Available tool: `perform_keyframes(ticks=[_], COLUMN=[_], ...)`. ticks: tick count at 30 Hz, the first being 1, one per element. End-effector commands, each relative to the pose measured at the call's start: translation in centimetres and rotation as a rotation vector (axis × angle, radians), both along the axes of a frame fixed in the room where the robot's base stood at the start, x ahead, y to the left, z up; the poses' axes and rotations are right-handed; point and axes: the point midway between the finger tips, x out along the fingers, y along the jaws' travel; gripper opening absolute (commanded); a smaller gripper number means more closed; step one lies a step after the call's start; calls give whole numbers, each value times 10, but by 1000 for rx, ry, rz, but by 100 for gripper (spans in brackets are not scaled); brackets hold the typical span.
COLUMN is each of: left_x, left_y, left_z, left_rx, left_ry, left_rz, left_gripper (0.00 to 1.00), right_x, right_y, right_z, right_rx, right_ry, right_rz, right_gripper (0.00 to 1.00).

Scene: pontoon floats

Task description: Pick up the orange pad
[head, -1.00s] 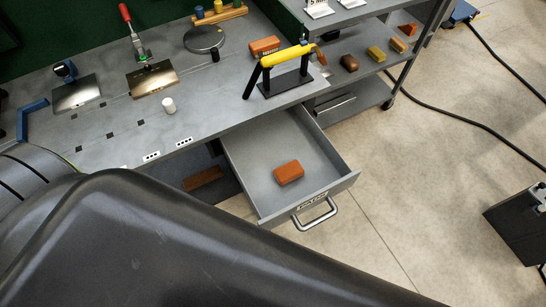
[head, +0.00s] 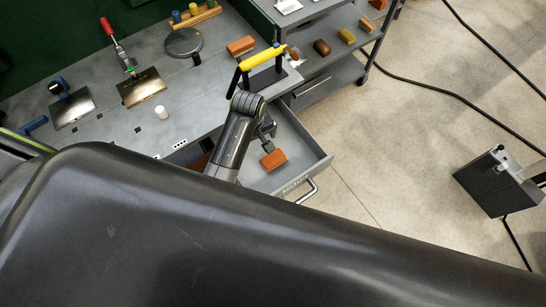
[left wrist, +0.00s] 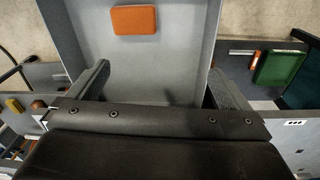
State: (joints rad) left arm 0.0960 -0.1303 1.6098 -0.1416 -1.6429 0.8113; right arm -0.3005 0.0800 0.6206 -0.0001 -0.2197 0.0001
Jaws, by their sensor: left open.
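The orange pad (head: 273,159) lies flat in the open grey drawer (head: 318,166) below the bench. In the left wrist view the pad (left wrist: 134,20) is near the top of the picture, on the drawer floor. My left gripper (head: 266,133) is over the drawer, close beside the pad in the head view. In the left wrist view its two fingers (left wrist: 158,88) are spread wide with nothing between them, and the pad is beyond the tips, apart from them. My right gripper is not in view.
A yellow-handled tool on a black stand (head: 262,59) sits at the bench edge above the drawer. Another orange block (head: 241,45) is on the bench. A shelf cart (head: 331,52) holds several coloured blocks. The drawer walls surround the pad.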

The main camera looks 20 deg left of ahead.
Motion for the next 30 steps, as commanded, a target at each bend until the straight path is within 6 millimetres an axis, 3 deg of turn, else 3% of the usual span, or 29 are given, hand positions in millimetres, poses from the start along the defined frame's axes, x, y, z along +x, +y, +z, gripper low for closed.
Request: perform_keyframes(ticks=[1,4,11,24,30], left_x=[13,27,36,36,36], left_y=[-15,-33,-46,-45,-45], left_z=[1,1,-5,-72,-106], left_rx=[-8,-14,-12,-12,-14], left_ry=[16,41,63,63,60], left_rz=[27,77,115,114,115], left_gripper=[100,100,100,100,100], right_x=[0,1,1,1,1], right_y=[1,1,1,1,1], right_z=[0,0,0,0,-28], right_rx=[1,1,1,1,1], right_ry=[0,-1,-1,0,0], right_rz=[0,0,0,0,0], right_gripper=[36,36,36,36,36])
